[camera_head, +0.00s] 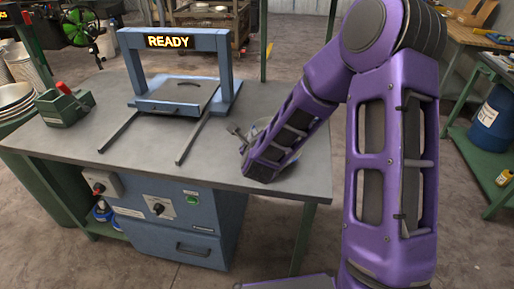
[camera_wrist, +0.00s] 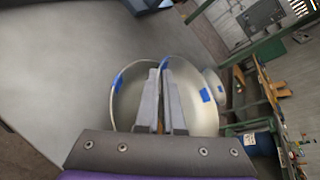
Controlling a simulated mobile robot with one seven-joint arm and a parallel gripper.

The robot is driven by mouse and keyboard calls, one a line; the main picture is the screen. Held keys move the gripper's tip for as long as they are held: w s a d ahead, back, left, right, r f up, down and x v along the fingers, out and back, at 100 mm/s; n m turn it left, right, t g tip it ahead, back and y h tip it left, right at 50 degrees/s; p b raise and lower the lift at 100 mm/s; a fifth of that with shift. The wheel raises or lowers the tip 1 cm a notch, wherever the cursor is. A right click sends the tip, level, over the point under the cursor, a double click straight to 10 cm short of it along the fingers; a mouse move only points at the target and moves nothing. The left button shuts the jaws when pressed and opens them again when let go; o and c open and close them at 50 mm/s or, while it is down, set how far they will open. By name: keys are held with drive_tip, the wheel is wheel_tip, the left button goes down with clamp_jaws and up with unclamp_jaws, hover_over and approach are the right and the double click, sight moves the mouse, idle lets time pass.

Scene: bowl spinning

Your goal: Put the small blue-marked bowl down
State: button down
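In the wrist view, a shiny metal bowl with blue marks (camera_wrist: 194,82) has its rim between the fingers of my gripper (camera_wrist: 161,72). The fingers are close together and look shut on that rim. The curved metal surface of a bowl with a blue mark (camera_wrist: 126,92) shows on the left of the fingers, and another blue-marked metal edge (camera_wrist: 217,80) shows behind on the right. I cannot tell exactly how these overlap. In the head view, my gripper (camera_head: 238,133) is low over the table's right end, and my forearm mostly hides the bowl (camera_head: 260,128).
The grey table (camera_head: 90,150) has clear room at its front and right. A blue press frame (camera_head: 180,45) reading "READY" stands at the back, with two rails reaching forward. A green device (camera_head: 63,108) and stacked bowls (camera_head: 14,98) are at the left.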

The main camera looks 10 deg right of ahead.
wheel_tip(320, 180, down, 5)
drive_tip(key=shift+r+b, duration=0.15)
drive_tip(key=shift+b, duration=0.2)
drive_tip(key=c, duration=1.3)
unclamp_jaws()
